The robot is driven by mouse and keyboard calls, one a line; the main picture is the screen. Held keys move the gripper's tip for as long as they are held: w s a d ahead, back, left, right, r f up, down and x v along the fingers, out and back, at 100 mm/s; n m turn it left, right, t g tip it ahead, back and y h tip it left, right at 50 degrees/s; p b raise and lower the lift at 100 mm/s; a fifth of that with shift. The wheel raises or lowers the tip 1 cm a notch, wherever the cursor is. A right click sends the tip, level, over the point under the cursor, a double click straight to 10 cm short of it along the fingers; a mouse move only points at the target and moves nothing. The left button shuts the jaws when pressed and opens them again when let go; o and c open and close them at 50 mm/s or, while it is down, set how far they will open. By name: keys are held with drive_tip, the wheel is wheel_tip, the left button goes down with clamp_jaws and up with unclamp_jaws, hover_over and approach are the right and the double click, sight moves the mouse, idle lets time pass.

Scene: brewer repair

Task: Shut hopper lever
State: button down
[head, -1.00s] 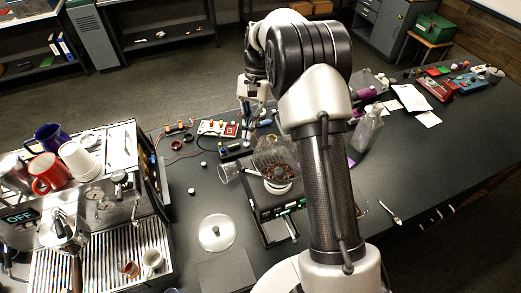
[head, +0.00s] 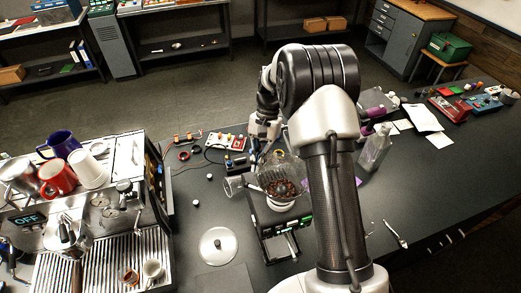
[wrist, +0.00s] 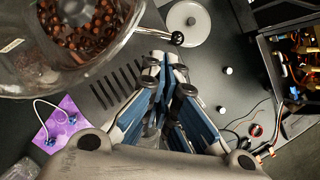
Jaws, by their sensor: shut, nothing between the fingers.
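The clear hopper (head: 283,172) holds brown beans and sits on a black grinder (head: 280,240) in the head view. It fills the upper left of the wrist view (wrist: 85,25). The hopper lever (wrist: 177,38) is a thin metal rod with a dark ball knob, sticking out from the hopper's right side towards the white lid. My gripper (wrist: 165,72) is shut and empty, with its blue-grey fingers below the knob in the wrist view. I cannot tell whether the fingers touch the lever. In the head view my arm partly hides the gripper.
A white round lid (head: 217,245) lies left of the grinder. An espresso machine with cups (head: 80,215) stands further left. A clear bottle (head: 374,150) stands right of my arm. Small white pieces (wrist: 225,71) lie on the dark bench near the gripper.

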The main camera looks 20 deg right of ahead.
sight(257, 189)
drive_tip(key=shift+x, duration=1.7)
drive_tip(key=shift+s+a, duration=0.1)
drive_tip(key=shift+s+a+n, duration=0.1)
drive_tip(key=shift+a+n, duration=0.1)
drive_tip(key=shift+n, duration=0.2)
